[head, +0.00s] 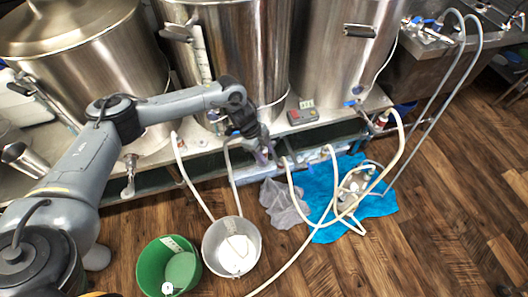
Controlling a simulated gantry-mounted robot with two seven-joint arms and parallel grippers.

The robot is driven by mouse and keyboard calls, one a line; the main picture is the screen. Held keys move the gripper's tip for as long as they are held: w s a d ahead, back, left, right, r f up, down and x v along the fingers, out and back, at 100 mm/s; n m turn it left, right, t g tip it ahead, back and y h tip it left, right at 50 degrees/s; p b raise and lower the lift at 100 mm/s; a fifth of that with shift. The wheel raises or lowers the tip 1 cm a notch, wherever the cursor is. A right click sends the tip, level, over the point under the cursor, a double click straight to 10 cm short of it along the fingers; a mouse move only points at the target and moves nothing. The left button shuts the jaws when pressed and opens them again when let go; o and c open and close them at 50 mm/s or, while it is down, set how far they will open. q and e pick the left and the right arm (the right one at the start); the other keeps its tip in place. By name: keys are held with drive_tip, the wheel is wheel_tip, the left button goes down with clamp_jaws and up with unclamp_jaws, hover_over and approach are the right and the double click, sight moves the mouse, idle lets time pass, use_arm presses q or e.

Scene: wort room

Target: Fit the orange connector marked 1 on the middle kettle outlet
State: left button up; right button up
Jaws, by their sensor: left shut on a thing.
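The middle kettle (262,50) is a tall steel vessel standing on the steel bench. Its outlet is small and partly hidden behind my left arm. My left gripper (262,151) is low in front of this kettle, at the bench's front edge, shut on a small hose end that its fingers mostly hide. A pale hose (233,178) curves up beside the gripper from the grey bucket (206,252). I cannot make out the connector's orange colour or the mark 1, nor whether it touches the outlet. My right gripper is not in view.
A left kettle (75,45) and a right kettle (335,60) flank it. A small control box (302,116) sits on the bench. A green bucket (146,273), a grey cloth (284,203), a blue cloth (382,205) and loose hoses lie on the floor. The wooden floor at right is clear.

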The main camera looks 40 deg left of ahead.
use_arm(q)
drive_tip(key=shift+f, duration=0.3)
drive_tip(key=shift+f+b, duration=0.6)
drive_tip(key=shift+f, duration=0.4)
drive_tip(key=o, duration=1.2)
drive_tip(key=shift+o, duration=0.2)
